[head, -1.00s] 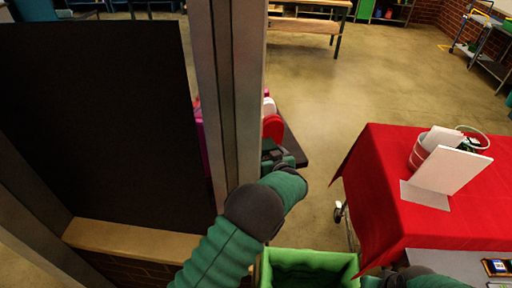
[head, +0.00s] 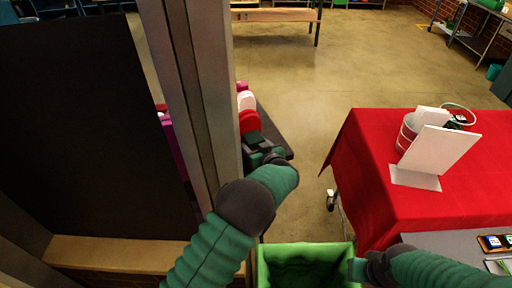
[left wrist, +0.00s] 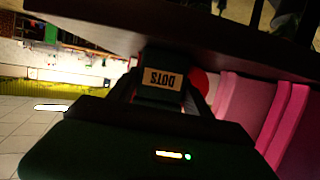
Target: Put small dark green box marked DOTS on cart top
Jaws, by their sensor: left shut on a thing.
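The small dark green box marked DOTS (left wrist: 160,80) is between the fingers of my left gripper (left wrist: 160,92), its label upside down in the left wrist view. In the head view my left gripper (head: 262,153) is shut on it beside the dark shelf (head: 274,137), just past the post. I cannot tell whether the box still touches the shelf. A wheeled cart with a red cloth (head: 365,150) stands to the right. My right gripper (head: 360,268) is low over the green bin's right edge; its jaws are too unclear to read.
Red, white and pink items (head: 248,120) stand on the shelf close to my left gripper. A tall post (head: 195,90) is just left of that arm. A green bin (head: 262,268) is below. The cart bears a white panel (head: 438,160) and bucket; its front-left cloth is clear.

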